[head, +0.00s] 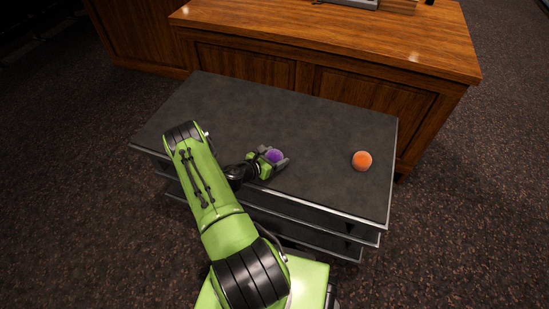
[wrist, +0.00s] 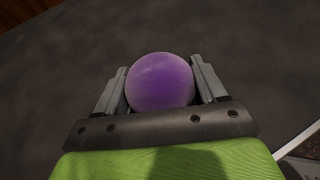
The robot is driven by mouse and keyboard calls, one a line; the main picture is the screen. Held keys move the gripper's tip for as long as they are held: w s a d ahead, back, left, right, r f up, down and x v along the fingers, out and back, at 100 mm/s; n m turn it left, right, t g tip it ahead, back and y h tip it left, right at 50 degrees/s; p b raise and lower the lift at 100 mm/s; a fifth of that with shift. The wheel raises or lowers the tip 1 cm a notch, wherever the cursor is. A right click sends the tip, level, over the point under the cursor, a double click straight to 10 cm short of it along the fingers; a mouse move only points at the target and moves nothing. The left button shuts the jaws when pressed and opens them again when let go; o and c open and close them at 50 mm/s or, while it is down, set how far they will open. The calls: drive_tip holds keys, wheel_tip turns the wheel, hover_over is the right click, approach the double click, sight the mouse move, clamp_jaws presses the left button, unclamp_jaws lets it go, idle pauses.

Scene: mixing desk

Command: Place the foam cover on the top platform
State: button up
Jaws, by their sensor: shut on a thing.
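A purple foam cover (head: 274,155), round like a ball, is between the fingers of my gripper (head: 280,159). In the wrist view the purple cover (wrist: 160,81) fills the space between the two grey fingers, and my gripper (wrist: 161,88) is shut on it. An orange foam ball (head: 361,161) rests on the dark top platform (head: 320,125), to the right of my gripper. My gripper is over the front middle part of the top platform. I cannot tell whether the purple cover touches the surface.
The platform belongs to a dark cart with lower shelves (head: 310,219) below its metal front edge. A wooden desk (head: 330,40) stands behind it, with items on its far edge. The top platform is clear apart from the orange ball and my gripper.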

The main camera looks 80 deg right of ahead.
drive_tip(key=shift+f, duration=0.25)
drive_tip(key=o, duration=1)
drive_tip(key=shift+r, duration=0.1)
drive_tip(key=shift+r, duration=0.2)
drive_tip(key=p+v, duration=0.3)
drive_tip(key=v, duration=0.9)
drive_tip(key=shift+w+f, duration=0.1)
drive_tip(key=shift+f, duration=0.05)
